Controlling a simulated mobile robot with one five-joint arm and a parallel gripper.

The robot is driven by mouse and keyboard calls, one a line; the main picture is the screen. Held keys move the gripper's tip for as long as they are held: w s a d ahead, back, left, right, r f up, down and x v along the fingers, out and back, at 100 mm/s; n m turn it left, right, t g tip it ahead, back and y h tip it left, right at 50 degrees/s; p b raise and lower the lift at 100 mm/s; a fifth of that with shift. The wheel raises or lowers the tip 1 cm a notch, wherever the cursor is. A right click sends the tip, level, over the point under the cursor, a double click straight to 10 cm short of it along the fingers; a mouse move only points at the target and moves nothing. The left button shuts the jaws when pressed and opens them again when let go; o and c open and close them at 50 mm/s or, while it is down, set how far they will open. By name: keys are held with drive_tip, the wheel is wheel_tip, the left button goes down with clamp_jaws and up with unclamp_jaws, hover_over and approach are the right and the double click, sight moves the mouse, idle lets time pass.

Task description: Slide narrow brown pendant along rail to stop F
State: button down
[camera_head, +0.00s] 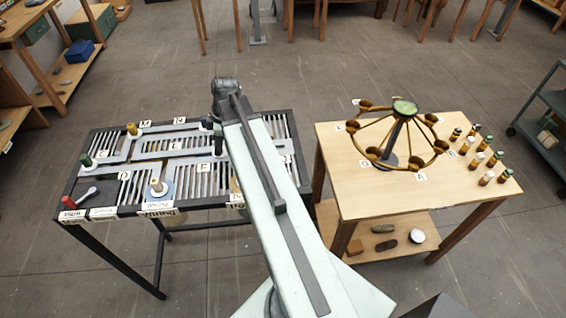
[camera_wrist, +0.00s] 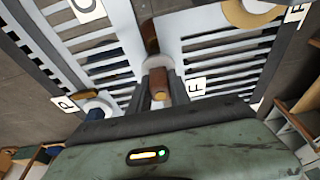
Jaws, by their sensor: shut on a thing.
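In the wrist view my gripper (camera_wrist: 159,96) is shut on a narrow brown pendant (camera_wrist: 158,79), which sits between the two dark fingers. A pale round disc shows just beyond it. A darker brown upright piece (camera_wrist: 150,37) stands behind that disc; I cannot tell whether it belongs to the held pendant.
Nearby on the board stand a green-topped pendant (camera_head: 86,160), a yellow one (camera_head: 132,129) and a pale-tan one (camera_head: 156,187). A blue piece (camera_wrist: 96,111) is left of the fingers in the wrist view. A wooden table (camera_head: 345,190) with a round rack stands right.

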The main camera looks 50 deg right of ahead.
drive_tip(key=w+a, duration=0.3)
drive_tip(key=a, duration=0.1)
drive_tip(key=shift+w+a, duration=0.2)
drive_tip(key=shift+w, duration=0.2)
drive_tip(key=c, duration=1.1)
unclamp_jaws()
drive_tip(key=p+v, duration=0.8)
drive_tip(key=shift+s+f, duration=0.1)
drive_tip(key=shift+a, duration=0.1)
drive_tip(key=shift+f, duration=0.1)
